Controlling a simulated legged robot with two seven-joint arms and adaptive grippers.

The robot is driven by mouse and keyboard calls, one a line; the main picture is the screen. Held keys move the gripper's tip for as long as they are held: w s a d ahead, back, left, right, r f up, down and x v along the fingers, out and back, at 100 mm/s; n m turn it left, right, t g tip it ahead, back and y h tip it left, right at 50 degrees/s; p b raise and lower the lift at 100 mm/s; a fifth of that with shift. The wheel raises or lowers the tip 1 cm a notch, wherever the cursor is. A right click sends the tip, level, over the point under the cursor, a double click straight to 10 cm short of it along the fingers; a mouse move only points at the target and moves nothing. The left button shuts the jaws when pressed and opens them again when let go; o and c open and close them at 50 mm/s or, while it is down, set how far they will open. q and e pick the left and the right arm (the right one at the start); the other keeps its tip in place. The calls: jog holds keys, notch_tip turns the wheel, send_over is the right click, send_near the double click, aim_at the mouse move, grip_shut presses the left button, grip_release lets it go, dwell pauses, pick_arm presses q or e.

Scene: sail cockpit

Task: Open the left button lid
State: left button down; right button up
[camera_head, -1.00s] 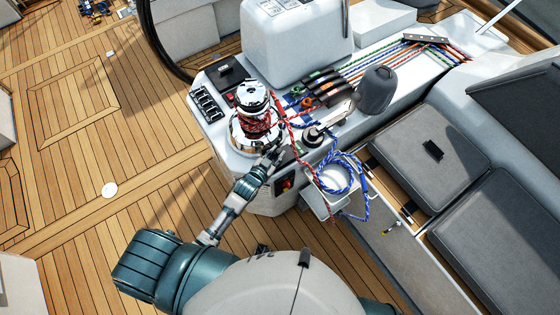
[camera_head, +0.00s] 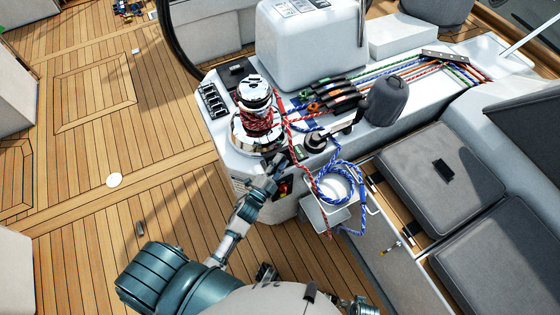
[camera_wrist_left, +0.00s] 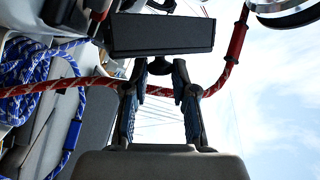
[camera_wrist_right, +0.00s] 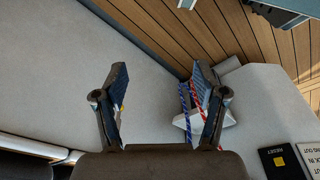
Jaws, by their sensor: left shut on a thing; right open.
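My left gripper (camera_head: 272,163) reaches up to the console just below the chrome winch. In the left wrist view its two fingers (camera_wrist_left: 158,75) stand apart, with a dark rounded piece between their tips, right under a black box-shaped part (camera_wrist_left: 160,35). This may be the button lid; its label is hidden, so I cannot tell how far it is open. A red button (camera_head: 284,188) shows on the console's front, just right of the gripper. My right gripper (camera_wrist_right: 160,75) is open and empty over a pale surface.
The winch (camera_head: 255,110) with red rope stands directly above the left gripper. A coil of blue rope (camera_head: 342,180) hangs over a white basket at the right. Wooden deck (camera_head: 100,220) is mostly clear at left.

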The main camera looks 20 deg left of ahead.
notch_tip(320, 180, up, 12)
jog(key=b, duration=0.4)
pick_arm(q)
jog(key=shift+s+d+f+m+t+h+b, duration=0.4)
jog(key=shift+m+h+b, duration=0.2)
jog(key=shift+m, duration=0.75)
jog(key=shift+s+d+f+m+t+h+b, duration=0.3)
jog(key=shift+d+m+h+b, duration=0.3)
jog(key=shift+m, duration=0.8)
jog(key=shift+s+d+f+m+t+h+b, duration=0.35)
jog(key=shift+m+h, duration=0.35)
jog(key=shift+m, duration=0.65)
pick_arm(e)
jog(key=w+a+r+t+y, duration=0.1)
jog(key=w+r+t, duration=0.1)
jog(key=w, duration=0.3)
jog(key=w+a+r+t, duration=0.1)
jog(key=w+a+t, duration=0.1)
jog(key=w+t, duration=0.3)
jog(key=shift+w+a+r+y, duration=0.15)
jog(key=shift+w+r+y, duration=0.2)
jog(key=shift+y, duration=0.05)
pick_arm(q)
jog(key=shift+r, duration=0.15)
